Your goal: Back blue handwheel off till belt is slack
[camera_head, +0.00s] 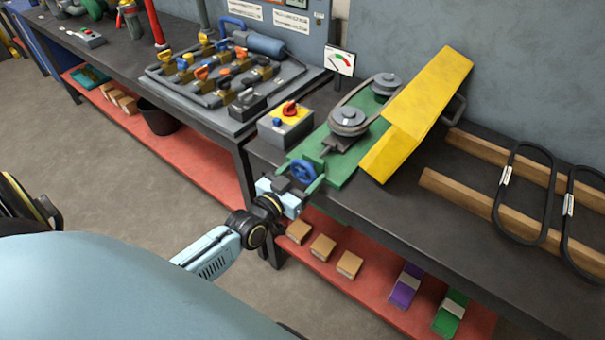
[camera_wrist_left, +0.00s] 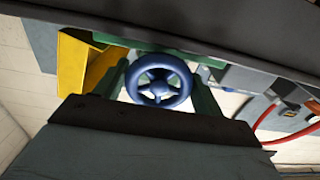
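The blue handwheel (camera_head: 303,171) sits at the front end of the green motor base (camera_head: 345,165), near the bench edge. My left gripper (camera_head: 286,188) is just in front of and below the handwheel. My right gripper is not in view.
A yellow guard (camera_head: 425,105) is tilted beside the belt. A switch box (camera_head: 286,124) with a red knob stands left of the base, and a gauge card (camera_head: 340,61) stands behind. Spare belts (camera_head: 525,192) lie on wooden strips at right. Blocks sit on the red lower shelf (camera_head: 375,290).

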